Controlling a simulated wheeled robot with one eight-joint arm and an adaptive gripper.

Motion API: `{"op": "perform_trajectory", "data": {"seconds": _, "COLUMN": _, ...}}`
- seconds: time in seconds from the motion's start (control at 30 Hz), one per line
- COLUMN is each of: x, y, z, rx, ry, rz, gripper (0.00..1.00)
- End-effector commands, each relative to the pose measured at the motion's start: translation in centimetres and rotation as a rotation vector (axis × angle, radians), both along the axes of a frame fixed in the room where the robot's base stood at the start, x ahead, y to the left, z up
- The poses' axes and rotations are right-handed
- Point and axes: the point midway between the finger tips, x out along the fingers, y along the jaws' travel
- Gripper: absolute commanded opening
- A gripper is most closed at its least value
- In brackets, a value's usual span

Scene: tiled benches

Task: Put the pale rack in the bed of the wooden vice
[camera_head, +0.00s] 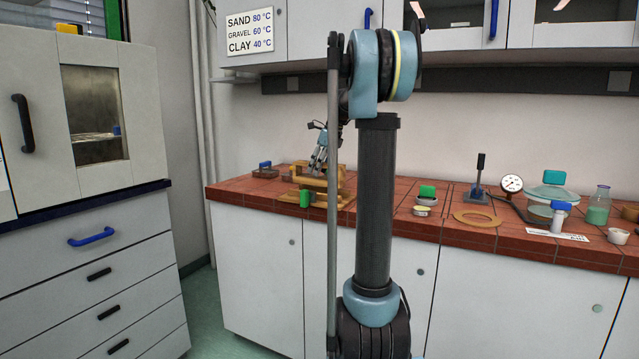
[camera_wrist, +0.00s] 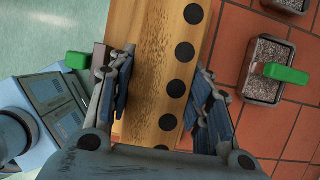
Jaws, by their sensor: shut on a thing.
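My gripper (camera_head: 318,163) is at the wooden vice (camera_head: 346,200) on the left part of the tiled bench. In the wrist view my gripper (camera_wrist: 168,105) has its fingers on either side of the pale rack (camera_wrist: 155,65), a long wooden piece with a row of black round holes. It is shut on the rack. The vice has a green part (camera_head: 306,199) at its front. A green block also shows in the wrist view (camera_wrist: 78,60), left of the rack. The rack covers most of what lies under it, so I cannot tell whether it touches the vice bed.
A grey tray of grains with a green bar (camera_wrist: 285,73) lies right of the rack in the wrist view. A small tray (camera_head: 265,172) stands left of the vice. Further right are a green-topped tin (camera_head: 426,194), a ring (camera_head: 477,219) and a gauge (camera_head: 511,184).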

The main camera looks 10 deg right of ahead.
Motion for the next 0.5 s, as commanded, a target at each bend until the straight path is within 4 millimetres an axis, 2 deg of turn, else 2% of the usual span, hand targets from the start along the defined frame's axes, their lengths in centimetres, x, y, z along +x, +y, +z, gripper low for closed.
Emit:
{"op": "perform_trajectory", "data": {"seconds": 0.17, "x": 0.0, "y": 0.0, "z": -1.1, "rx": 0.0, "ry": 0.0, "rz": 0.0, "gripper": 0.14}}
{"op": "perform_trajectory", "data": {"seconds": 0.4, "x": 0.0, "y": 0.0, "z": -4.1, "rx": 0.0, "ry": 0.0, "rz": 0.0, "gripper": 0.14}}
{"op": "perform_trajectory", "data": {"seconds": 0.5, "x": 0.0, "y": 0.0, "z": -4.5, "rx": 0.0, "ry": 0.0, "rz": 0.0, "gripper": 0.14}}
